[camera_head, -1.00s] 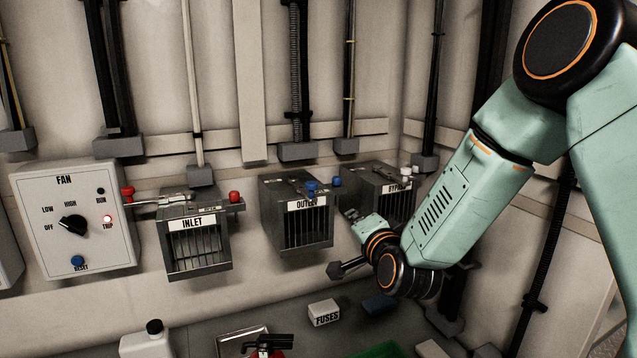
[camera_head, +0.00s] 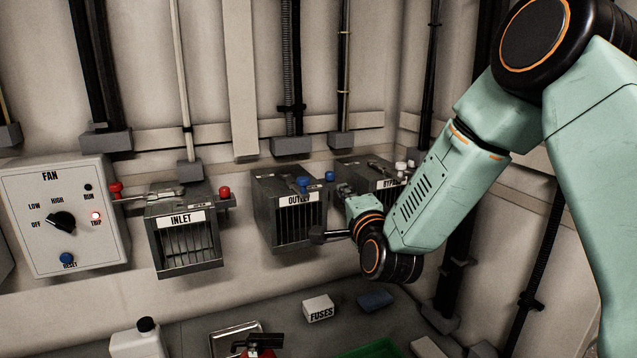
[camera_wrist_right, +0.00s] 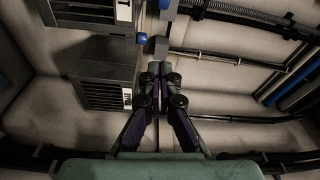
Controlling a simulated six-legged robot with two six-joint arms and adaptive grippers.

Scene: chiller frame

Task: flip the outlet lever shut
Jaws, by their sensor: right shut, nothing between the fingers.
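The outlet box (camera_head: 290,222), dark and grilled with an "OUTLET" label, is on the wall in the middle of the head view. A lever with a blue knob (camera_head: 303,182) sits on its top. A second blue knob (camera_head: 330,176) is at its right side. My right gripper (camera_head: 343,189) is right of the outlet box, close to the second blue knob. In the wrist view its fingers (camera_wrist_right: 155,72) are together and empty, just below a blue knob (camera_wrist_right: 141,38). Contact cannot be told. My left gripper is not in view.
The bypass box (camera_head: 385,170) stands just right, partly hidden by my right arm. The inlet box (camera_head: 187,250) with red knobs and the fan panel (camera_head: 65,215) are left. A fuses box (camera_head: 318,308), a white bottle (camera_head: 137,340) and a tray (camera_head: 212,345) are below.

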